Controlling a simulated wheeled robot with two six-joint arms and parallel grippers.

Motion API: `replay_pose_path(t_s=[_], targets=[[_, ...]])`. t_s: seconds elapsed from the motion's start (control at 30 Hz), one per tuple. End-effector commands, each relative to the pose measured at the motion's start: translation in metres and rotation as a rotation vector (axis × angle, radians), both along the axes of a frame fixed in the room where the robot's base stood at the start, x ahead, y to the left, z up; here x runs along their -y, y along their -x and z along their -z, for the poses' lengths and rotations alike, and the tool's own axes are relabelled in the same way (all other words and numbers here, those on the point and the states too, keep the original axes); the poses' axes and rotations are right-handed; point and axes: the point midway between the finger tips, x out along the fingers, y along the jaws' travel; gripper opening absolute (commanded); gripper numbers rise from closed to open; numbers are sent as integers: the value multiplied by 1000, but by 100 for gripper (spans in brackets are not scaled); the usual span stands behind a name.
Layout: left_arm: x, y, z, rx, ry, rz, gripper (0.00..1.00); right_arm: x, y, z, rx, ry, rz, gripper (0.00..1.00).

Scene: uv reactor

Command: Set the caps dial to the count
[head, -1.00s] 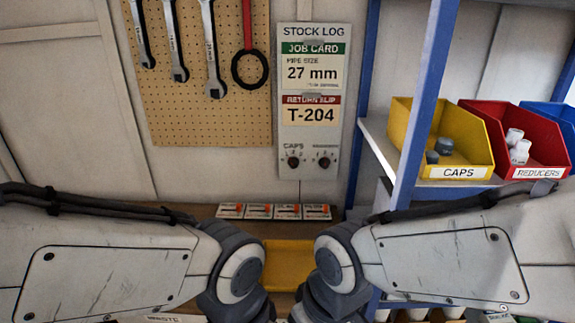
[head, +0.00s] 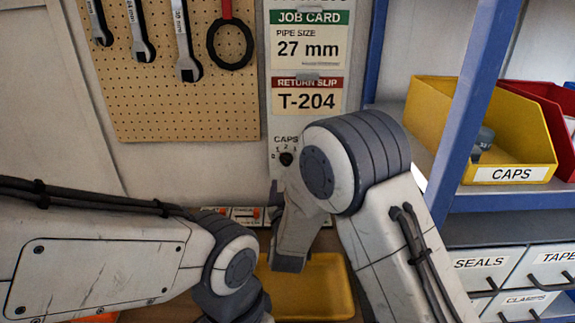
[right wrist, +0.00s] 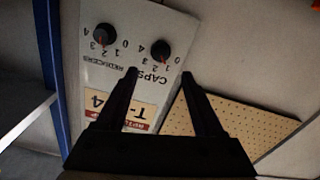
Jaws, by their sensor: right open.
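The caps dial (head: 286,158) is a dark round knob on the white stock log board (head: 311,62), with numbers around it. In the right wrist view, turned upside down, the caps dial (right wrist: 160,50) lies just beyond the fingertips of my right gripper (right wrist: 158,76). That gripper is open and empty, its fingers apart on either side of the dial in the picture, with no contact visible. Its setting is too small to read surely. The yellow caps bin (head: 430,107) shows a grey cap (head: 484,138); its near wall hides some contents. My left gripper is out of view.
The reducers dial (right wrist: 103,35) sits beside the caps dial. A pegboard (head: 160,95) with wrenches hangs left. A yellow tray (head: 318,285) lies below.

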Motion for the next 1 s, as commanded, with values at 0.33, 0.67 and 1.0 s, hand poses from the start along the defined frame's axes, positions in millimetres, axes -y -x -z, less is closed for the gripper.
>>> replay_pose_path(t_s=[0.33, 0.67, 1.0], targets=[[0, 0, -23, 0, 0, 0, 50, 0, -61, -4, 0, -1, 1, 70], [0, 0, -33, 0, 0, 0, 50, 2, -97, -1, -1, -1, 1, 70], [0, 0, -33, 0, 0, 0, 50, 2, -99, -1, 0, -1, 0, 58]])
